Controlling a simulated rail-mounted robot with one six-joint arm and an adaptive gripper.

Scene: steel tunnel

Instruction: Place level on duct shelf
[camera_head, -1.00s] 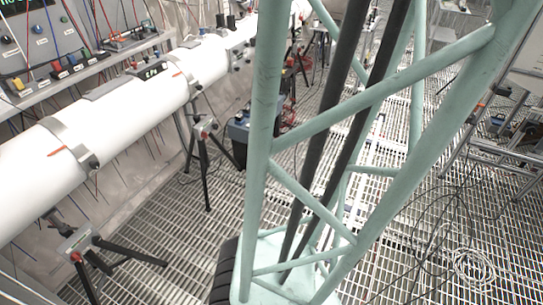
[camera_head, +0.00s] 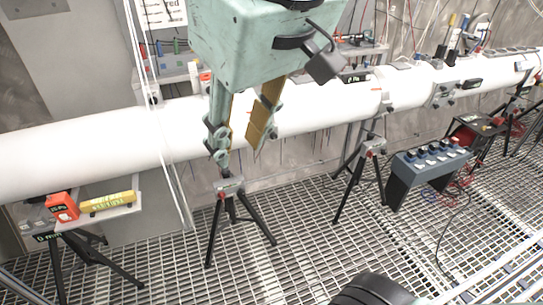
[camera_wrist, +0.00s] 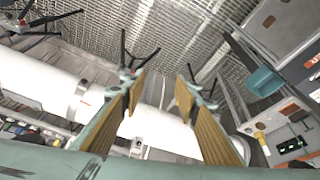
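A yellow bar with dark markings (camera_head: 107,203), which looks like the level, lies at the left in the head view. It rests on a small pale shelf (camera_head: 120,213) beside the white duct (camera_head: 75,150), right of an orange-red device. My gripper (camera_head: 240,150) hangs in front of the duct, pointing down, to the right of and above the bar. Its two tan-padded fingers are apart with nothing between them. The wrist view also shows the open fingers (camera_wrist: 160,90), with the duct (camera_wrist: 155,125) behind them. I cannot pick out the bar surely in the wrist view.
The orange-red device (camera_head: 62,207) sits close beside the bar. Tripods (camera_head: 228,190) stand under the duct on the grating floor. A blue-grey box with knobs (camera_head: 432,160) stands at the right. Pale cables (camera_head: 160,110) hang in front of the duct left of my gripper.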

